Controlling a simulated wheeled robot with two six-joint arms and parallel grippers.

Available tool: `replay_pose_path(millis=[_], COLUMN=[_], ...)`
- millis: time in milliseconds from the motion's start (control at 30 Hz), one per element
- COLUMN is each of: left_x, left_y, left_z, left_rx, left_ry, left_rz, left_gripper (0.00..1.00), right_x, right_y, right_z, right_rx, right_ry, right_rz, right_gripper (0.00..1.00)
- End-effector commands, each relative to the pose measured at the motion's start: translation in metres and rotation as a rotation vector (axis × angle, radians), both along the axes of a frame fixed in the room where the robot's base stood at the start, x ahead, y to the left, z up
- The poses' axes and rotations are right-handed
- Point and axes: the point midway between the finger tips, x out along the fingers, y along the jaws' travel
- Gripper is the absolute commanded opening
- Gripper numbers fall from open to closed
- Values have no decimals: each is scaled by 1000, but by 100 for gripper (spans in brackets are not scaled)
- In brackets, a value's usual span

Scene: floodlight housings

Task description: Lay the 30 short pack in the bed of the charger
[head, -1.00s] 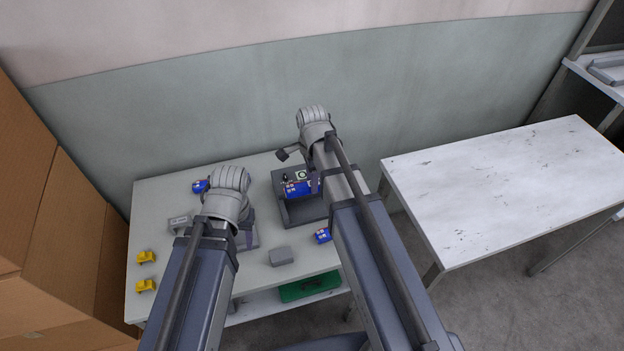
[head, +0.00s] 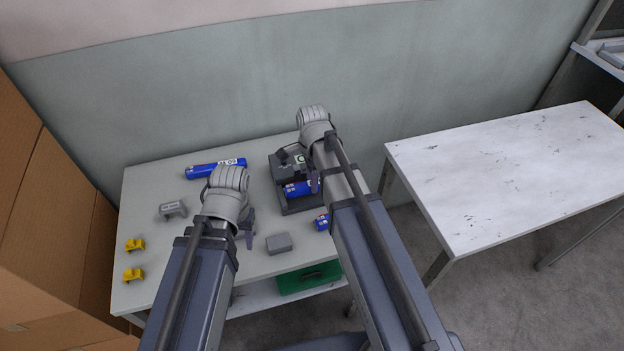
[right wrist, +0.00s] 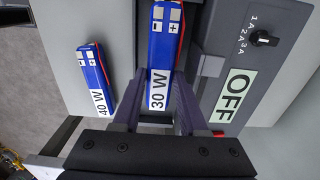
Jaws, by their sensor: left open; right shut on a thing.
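The short blue pack marked 30 W (right wrist: 160,45) is between the fingers of my right gripper (right wrist: 157,110), which is shut on it. In the head view this pack (head: 298,189) is at the bed of the dark grey charger (head: 300,208), partly hidden by my right gripper (head: 312,183). I cannot tell whether it touches the bed floor. The charger's panel (right wrist: 222,105) shows OFF and a black knob (right wrist: 262,38), beside the pack in the right wrist view. My left gripper (head: 246,233) is open and empty over the table, left of the charger.
A blue pack marked 40 W (right wrist: 97,75) lies nearby; it also shows in the head view (head: 322,222). A long blue pack (head: 213,168), a grey labelled block (head: 172,209), two yellow pieces (head: 134,259) and a grey block (head: 279,243) share the table (head: 150,190). A green box (head: 308,277) is below.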

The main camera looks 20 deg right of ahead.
Motion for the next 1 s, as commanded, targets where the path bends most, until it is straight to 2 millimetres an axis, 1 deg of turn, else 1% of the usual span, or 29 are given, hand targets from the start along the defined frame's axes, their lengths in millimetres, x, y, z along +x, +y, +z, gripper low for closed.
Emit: replay_pose_path(millis=[467,1000], left_x=[0,0], left_y=[0,0], left_z=[0,-7], left_rx=[0,0], left_ry=[0,0], left_rz=[0,0], left_gripper=[50,50], right_x=[0,0], right_y=[0,0], right_z=[0,-7], right_rx=[0,0], right_ry=[0,0], right_rz=[0,0], right_gripper=[0,0])
